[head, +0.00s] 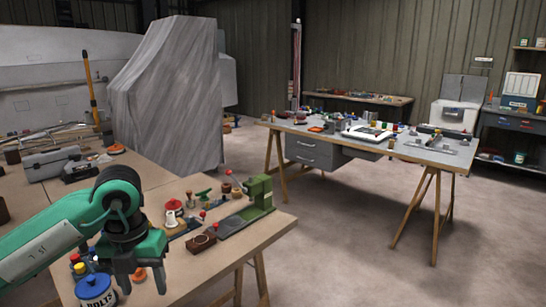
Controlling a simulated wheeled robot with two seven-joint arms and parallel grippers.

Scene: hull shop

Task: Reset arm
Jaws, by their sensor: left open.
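My left arm comes in from the lower left in green and dark grey. My left gripper (139,284) points down over the near workbench (245,236), with its two dark fingers apart and nothing seen between them. A blue tin marked "BOLTS" (95,291) stands just left of the fingers. A small orange item (138,274) shows behind the fingers. My right gripper is not in view.
The bench holds a green-and-grey tool (258,194), a red-and-white spool (174,208), a brown block (201,243) and a grey toolbox (50,163). A cluttered trestle table (440,152) stands at right. Open floor (340,240) lies between. A draped grey shape (170,95) stands behind.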

